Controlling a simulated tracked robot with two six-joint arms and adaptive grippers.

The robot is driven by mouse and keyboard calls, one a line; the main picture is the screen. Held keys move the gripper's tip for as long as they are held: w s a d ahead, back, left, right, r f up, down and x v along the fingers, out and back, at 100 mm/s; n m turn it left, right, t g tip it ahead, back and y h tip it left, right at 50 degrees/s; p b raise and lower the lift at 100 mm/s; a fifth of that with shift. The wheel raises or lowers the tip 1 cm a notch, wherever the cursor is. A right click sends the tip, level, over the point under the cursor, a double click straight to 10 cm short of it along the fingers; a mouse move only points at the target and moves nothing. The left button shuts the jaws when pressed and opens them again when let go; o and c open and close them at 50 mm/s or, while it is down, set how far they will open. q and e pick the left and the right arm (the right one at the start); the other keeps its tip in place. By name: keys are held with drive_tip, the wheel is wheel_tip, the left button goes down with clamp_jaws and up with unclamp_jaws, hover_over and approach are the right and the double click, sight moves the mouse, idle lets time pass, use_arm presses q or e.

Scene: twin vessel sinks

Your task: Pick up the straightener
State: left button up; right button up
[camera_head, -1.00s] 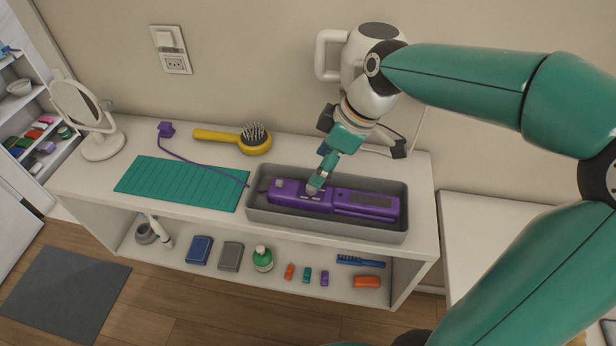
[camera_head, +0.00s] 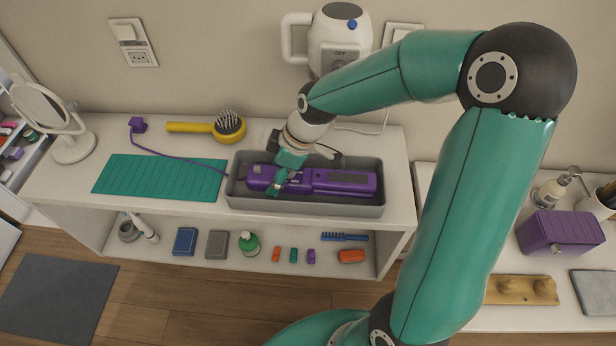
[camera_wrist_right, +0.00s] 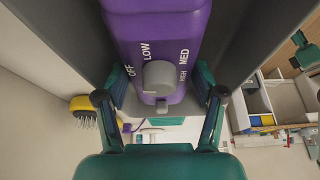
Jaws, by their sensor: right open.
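The purple straightener (camera_head: 340,181) lies in a grey tray (camera_head: 305,208) on the white shelf unit. Its cord runs left to a purple plug (camera_head: 138,125). My right gripper (camera_head: 277,186) is down at the straightener's left end, over the tray. In the right wrist view the straightener (camera_wrist_right: 158,40) shows its grey dial with OFF, LOW, MED and HIGH marks. The open fingers of my right gripper (camera_wrist_right: 160,95) stand on either side of that dial end. I cannot tell whether they touch it. My left gripper is not in view.
A teal mat (camera_head: 160,177) lies left of the tray, with a yellow hairbrush (camera_head: 228,126) behind it and a round mirror (camera_head: 40,105) at far left. A white hair dryer (camera_head: 335,40) hangs on the wall behind. A purple box (camera_head: 560,232) stands on the right counter.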

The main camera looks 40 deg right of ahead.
drive_tip(key=shift+w+a+f, duration=0.1)
drive_tip(key=shift+f, duration=0.3)
drive_tip(key=shift+c, duration=0.4)
drive_tip(key=c, duration=1)
drive_tip(key=shift+c, duration=0.5)
drive_tip(key=shift+r, duration=0.15)
